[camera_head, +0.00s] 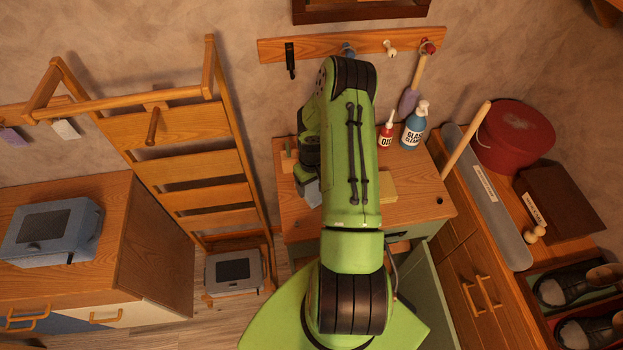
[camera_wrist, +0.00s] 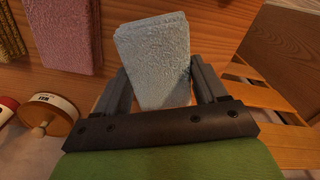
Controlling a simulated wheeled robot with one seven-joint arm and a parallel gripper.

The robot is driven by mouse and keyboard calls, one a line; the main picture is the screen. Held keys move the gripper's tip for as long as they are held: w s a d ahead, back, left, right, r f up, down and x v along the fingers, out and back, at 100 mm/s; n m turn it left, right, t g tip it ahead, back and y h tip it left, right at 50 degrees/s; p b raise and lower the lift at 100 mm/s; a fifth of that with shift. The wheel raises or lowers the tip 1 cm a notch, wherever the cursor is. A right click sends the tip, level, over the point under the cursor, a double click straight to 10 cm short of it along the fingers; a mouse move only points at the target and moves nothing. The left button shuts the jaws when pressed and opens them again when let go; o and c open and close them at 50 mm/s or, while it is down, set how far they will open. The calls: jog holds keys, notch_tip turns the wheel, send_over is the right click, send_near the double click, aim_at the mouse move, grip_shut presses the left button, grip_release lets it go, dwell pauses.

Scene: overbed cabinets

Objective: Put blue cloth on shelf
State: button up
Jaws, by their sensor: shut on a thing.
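My gripper (camera_wrist: 160,78) is shut on the light blue cloth (camera_wrist: 155,55), a folded, rough-textured block between its two dark fingers in the wrist view. A wooden surface lies behind the cloth; I cannot tell whether they touch. In the head view my green arm reaches over a wooden-topped cabinet (camera_head: 418,193) and hides much of it. A small grey-blue shape shows left of the arm, but I cannot tell cloth from finger there. The cabinet's green door (camera_head: 436,290) stands open at its lower front. The shelf is not clearly visible.
A pink cloth (camera_wrist: 65,35) and a yellow cloth (camera_wrist: 10,35) lie left of the blue one. The oil bottle (camera_head: 386,136) and glass cleaner (camera_head: 415,128) stand at the cabinet's back. A wooden ladder-like rack (camera_head: 190,165) stands left; a long cabinet (camera_head: 462,280) stands right.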

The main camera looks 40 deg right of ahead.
aim_at(312, 186)
jog(key=shift+f+b, duration=0.3)
jog(key=shift+f, duration=0.65)
jog(key=o, duration=1)
notch_tip(312, 186, up, 16)
jog(key=shift+b, duration=0.35)
